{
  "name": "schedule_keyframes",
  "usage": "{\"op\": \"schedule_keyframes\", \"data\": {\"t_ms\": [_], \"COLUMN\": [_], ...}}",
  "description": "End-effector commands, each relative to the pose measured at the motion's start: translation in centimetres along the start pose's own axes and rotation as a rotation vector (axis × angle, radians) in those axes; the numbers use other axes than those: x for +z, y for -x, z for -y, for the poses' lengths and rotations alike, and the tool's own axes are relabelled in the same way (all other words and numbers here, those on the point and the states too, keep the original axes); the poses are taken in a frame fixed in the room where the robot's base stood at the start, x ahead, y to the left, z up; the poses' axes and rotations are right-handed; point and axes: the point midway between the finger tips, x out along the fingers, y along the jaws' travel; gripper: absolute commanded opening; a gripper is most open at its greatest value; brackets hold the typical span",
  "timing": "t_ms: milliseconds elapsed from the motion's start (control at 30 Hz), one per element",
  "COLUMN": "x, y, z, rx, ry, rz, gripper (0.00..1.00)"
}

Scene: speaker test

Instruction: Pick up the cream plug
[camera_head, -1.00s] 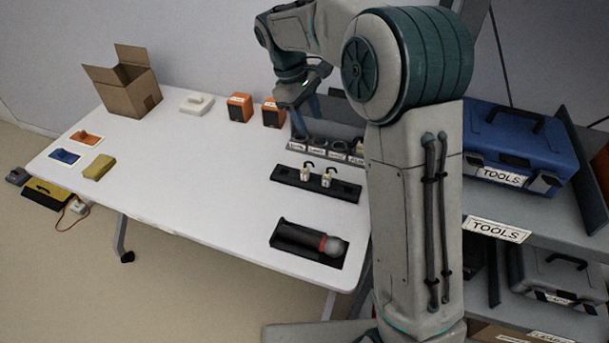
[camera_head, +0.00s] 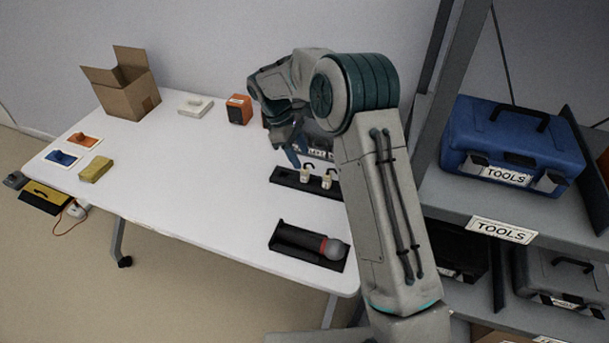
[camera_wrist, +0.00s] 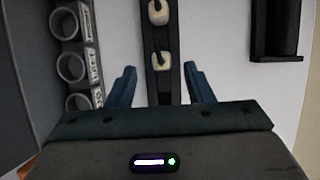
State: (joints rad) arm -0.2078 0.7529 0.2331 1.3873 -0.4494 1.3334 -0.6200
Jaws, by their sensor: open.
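Two cream plugs stand in a black tray (camera_head: 285,177) on the white table. In the head view the left cream plug (camera_head: 305,174) and the right cream plug (camera_head: 327,180) each have a dark curved cable. In the wrist view one cream plug (camera_wrist: 158,13) is near the top edge and the other cream plug (camera_wrist: 161,60) is closer to my fingers. My gripper (camera_wrist: 160,82) is open and empty, its blue fingers on either side of the black tray. In the head view my gripper (camera_head: 294,155) is just behind the tray, above and left of the left plug.
A black tray with a microphone (camera_head: 331,248) lies toward the table's front. A row of round grey holders (camera_wrist: 72,60) stands beside the plug tray. An orange box (camera_head: 239,109) and a cardboard box (camera_head: 128,95) stand at the back. The table's middle is clear.

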Motion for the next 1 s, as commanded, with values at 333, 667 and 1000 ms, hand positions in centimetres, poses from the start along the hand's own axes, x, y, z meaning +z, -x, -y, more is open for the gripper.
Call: {"op": "schedule_keyframes", "data": {"t_ms": [333,667,1000], "x": [-0.4,-0.5,-0.5], "y": [-3.6,-5.9,-5.9], "z": [0.2,0.1,0.1], "rx": [-0.002,0.001,0.001], "ry": [0.001,-0.001,-0.001], "rz": [0.002,-0.001,-0.001], "gripper": [0.47,0.47,0.0]}}
